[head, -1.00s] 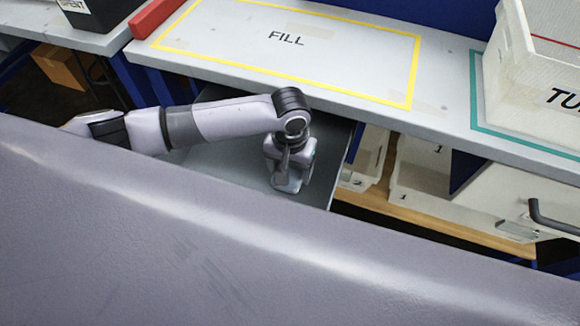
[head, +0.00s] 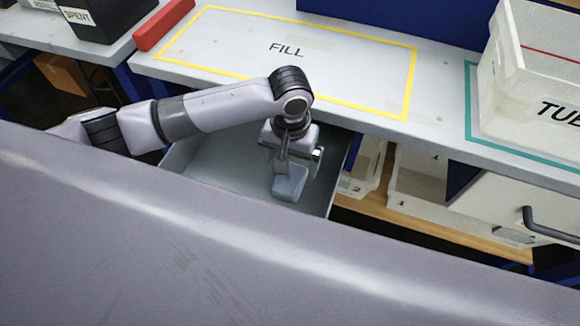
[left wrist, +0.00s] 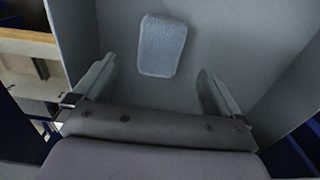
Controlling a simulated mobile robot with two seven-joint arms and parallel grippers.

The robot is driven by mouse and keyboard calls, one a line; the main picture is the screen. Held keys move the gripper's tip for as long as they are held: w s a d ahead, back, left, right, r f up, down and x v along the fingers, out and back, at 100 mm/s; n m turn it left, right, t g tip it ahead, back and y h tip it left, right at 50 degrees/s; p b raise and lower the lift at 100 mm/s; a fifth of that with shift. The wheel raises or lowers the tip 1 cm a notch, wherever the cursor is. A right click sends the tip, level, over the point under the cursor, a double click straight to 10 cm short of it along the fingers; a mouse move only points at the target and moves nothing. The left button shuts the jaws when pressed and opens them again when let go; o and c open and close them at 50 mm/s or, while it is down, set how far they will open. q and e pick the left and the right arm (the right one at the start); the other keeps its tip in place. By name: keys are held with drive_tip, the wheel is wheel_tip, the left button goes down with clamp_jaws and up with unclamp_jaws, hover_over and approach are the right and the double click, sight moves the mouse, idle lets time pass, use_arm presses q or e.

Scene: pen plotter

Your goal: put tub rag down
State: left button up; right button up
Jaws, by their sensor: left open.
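The tub rag (head: 290,182) is a small pale blue-grey folded cloth. It lies in the open grey drawer (head: 222,168) below the bench. In the left wrist view the rag (left wrist: 162,45) lies flat on the drawer floor (left wrist: 205,50), ahead of the fingers and apart from them. My left gripper (head: 284,168) is above the rag in the head view, and the arm hides part of the drawer. In the left wrist view the left gripper (left wrist: 158,88) has its fingers wide apart with nothing between them. My right gripper is not in view.
The bench top has a yellow-outlined FILL area (head: 300,60), which is empty. A white tub (head: 530,85) stands at the right, and a red block (head: 163,24) lies at the left. White bins (head: 425,185) sit on a wooden shelf right of the drawer.

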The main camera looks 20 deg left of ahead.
sight(290, 178)
use_arm(q)
wheel_tip(290, 178, up, 5)
drive_tip(key=shift+p, duration=0.45)
